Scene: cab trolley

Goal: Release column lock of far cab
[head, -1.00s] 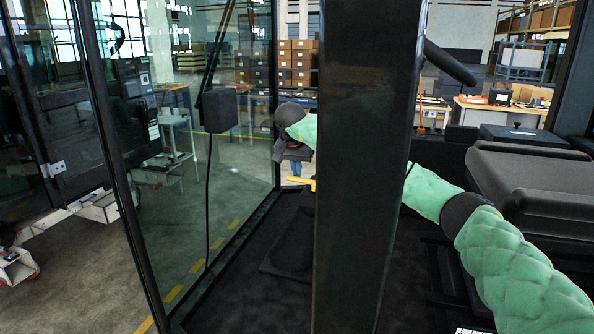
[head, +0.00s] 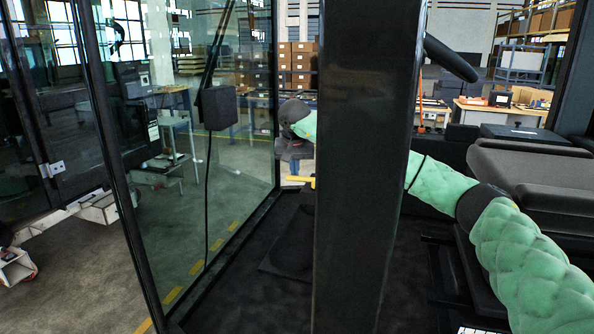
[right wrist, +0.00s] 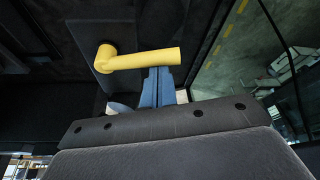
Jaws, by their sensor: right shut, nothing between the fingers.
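The yellow lock lever (right wrist: 140,58) is an L-shaped handle on the dark steering column (right wrist: 105,35) in the right wrist view. A small part of the lever (head: 300,180) shows in the head view, left of the thick dark pillar. My right gripper (right wrist: 158,75) has blue fingers, shut and empty. Its tips are at the lever's free end; I cannot tell whether they touch. In the head view the right gripper (head: 294,165) is small and partly hidden near the pillar. My left gripper is in neither view.
The thick dark pillar (head: 365,170) stands in front of my right forearm. A glass panel (head: 190,150) fills the left side. The grey seat (head: 540,185) is at right. Dark cab floor (head: 240,300) lies below the lever.

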